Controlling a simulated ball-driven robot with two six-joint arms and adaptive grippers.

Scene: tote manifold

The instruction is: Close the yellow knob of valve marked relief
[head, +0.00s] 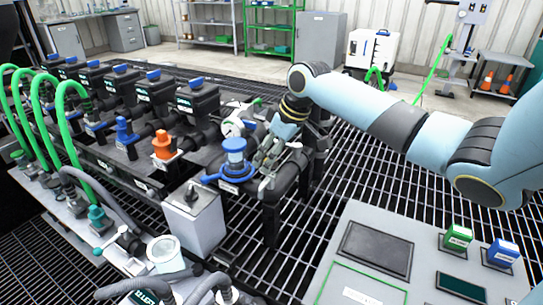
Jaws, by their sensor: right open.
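My right arm comes in from the right, and its right gripper (264,166) points down and left over the dark pipework at the middle. The gripper is open, with its grey fingers close to the right of a blue valve (235,150). I cannot tell whether the fingers touch anything. I cannot make out a yellow knob or a label reading relief; the gripper and wrist cover part of the pipes there. An orange knob (163,145) and a smaller blue knob (124,130) stand further left. My left gripper is not in view.
A white round gauge (234,126) sits behind the blue valve. A grey box (195,218) stands in front of it. Green hoses (64,100) arch at the left. A control panel (350,283) with green and blue buttons fills the lower right. Open grating (315,215) lies between.

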